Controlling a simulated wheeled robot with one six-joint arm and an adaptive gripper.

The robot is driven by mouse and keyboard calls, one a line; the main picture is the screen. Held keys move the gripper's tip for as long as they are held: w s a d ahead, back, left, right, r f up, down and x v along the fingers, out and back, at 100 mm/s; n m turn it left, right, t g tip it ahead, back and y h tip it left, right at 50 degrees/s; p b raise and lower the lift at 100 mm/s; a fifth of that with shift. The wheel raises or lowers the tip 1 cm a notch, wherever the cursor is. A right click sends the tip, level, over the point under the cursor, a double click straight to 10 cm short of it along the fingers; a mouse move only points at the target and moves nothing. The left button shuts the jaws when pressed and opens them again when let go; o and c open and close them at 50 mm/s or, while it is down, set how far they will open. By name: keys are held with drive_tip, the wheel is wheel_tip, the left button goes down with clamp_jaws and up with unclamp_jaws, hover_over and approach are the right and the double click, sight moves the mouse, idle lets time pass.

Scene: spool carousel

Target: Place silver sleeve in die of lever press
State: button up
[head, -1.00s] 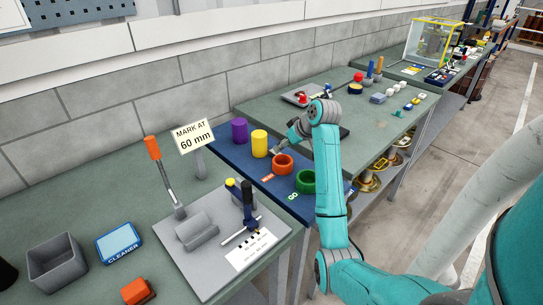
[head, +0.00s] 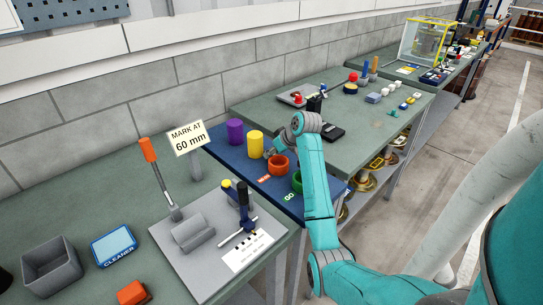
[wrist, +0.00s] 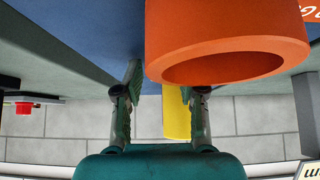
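My gripper (head: 271,153) is low over the blue mat, between the yellow cylinder (head: 256,144) and the orange ring (head: 278,164). In the wrist view my gripper (wrist: 161,100) is open, with an empty gap between its fingers. The orange ring (wrist: 228,45) looms close beside the right finger there, and the yellow cylinder (wrist: 176,115) shows behind the gap. I cannot make out a silver sleeve in either view. I cannot tell surely which device is the lever press; a small grey device with a red part (head: 297,98) stands on the middle bench.
A purple cylinder (head: 235,132) and a green ring (head: 296,181), partly hidden by my arm, stand on the blue mat (head: 222,156). The near bench holds a grey plate with an orange-handled lever (head: 150,152), a grey bin (head: 50,268) and a sign (head: 188,138). A wall runs behind.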

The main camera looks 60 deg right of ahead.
clamp_jaws()
drive_tip(key=shift+r, duration=0.15)
wheel_tip(320, 180, up, 18)
idle(0.6)
